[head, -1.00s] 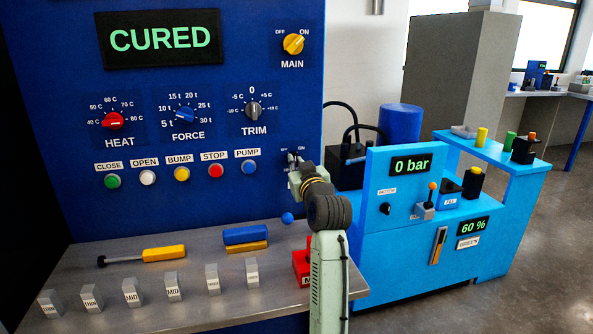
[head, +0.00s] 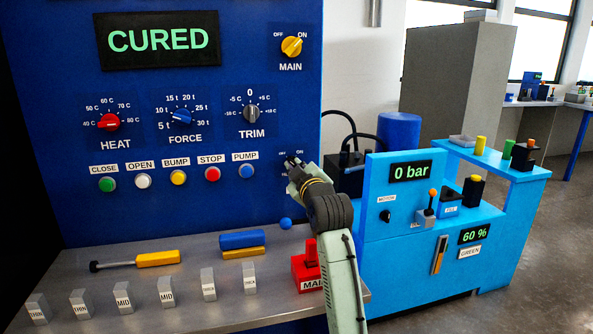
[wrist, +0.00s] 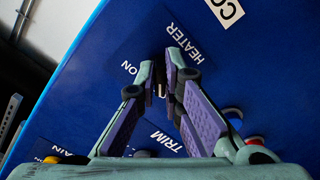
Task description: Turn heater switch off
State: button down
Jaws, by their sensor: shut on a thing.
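The heater switch (wrist: 161,88) is a small knob on the blue press panel, mostly hidden between my fingers in the wrist view. The HEATER label (wrist: 184,47) and an ON mark show beside it. My gripper (wrist: 166,80) is shut on the switch, its purple-padded fingers meeting at the panel. In the head view my gripper (head: 294,164) is at the lower right of the panel, just below small OFF and ON marks. The knob's pointing direction is hidden by the fingers.
The PUMP button (head: 246,171) and TRIM knob (head: 251,114) are to the left, and the MAIN knob (head: 291,47) is above. A red block (head: 309,270) stands on the grey shelf below. A light-blue machine (head: 420,240) stands to the right.

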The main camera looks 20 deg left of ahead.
dwell(0.4)
jog(key=c, duration=1.7)
grip_release()
jog(key=v, duration=1.2)
